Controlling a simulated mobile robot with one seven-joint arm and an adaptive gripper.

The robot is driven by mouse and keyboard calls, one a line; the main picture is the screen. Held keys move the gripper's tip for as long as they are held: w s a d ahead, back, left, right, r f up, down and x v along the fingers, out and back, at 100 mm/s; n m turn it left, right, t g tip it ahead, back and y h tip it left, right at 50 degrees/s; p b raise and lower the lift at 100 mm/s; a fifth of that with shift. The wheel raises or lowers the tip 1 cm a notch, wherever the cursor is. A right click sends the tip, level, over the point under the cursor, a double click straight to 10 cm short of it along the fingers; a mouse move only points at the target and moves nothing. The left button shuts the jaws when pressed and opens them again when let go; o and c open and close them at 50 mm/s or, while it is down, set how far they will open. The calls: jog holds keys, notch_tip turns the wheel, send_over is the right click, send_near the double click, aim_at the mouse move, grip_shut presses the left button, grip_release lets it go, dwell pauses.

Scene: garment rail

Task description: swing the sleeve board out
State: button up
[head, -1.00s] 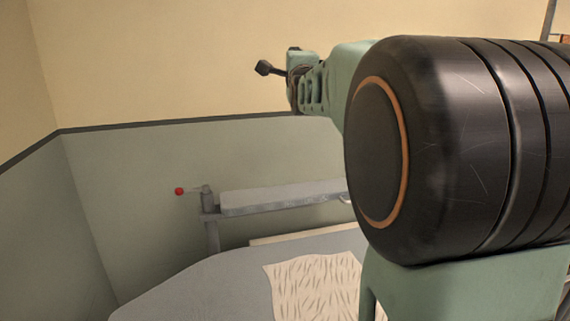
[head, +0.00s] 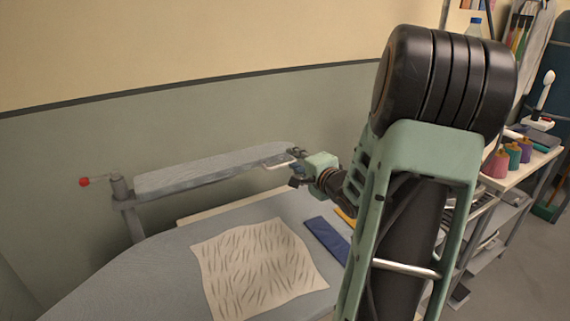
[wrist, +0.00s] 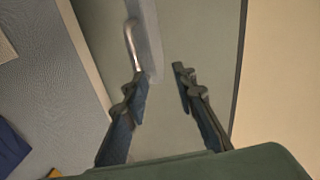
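The sleeve board (head: 205,170), a long narrow grey board, stands above the back of the grey ironing table (head: 130,265). Its left end sits on a post pivot (head: 120,187), beside a lever with a red knob (head: 84,182). A pale metal handle (head: 281,163) is at its right end. My gripper (head: 296,168) is by that end, open and empty. In the wrist view, the handle (wrist: 131,45) lies just ahead of the left fingertip of my gripper (wrist: 160,82), with the sleeve board's edge (wrist: 150,35) beside it. I cannot tell whether they touch.
A patterned cream cloth (head: 258,268) and a folded blue cloth (head: 328,240) lie on the table. A wall (head: 200,110) stands close behind the sleeve board. At the right, a shelf unit (head: 500,190) holds coloured thread cones (head: 513,155).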

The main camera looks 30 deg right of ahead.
aim_at(283, 166)
jog(key=s+f+y, duration=0.1)
jog(key=s+f, duration=0.2)
jog(key=s, duration=0.1)
jog(key=x, duration=0.7)
jog(key=a+b+x, duration=0.1)
jog(key=x, duration=0.3)
jog(key=shift+r, duration=0.1)
grip_shut()
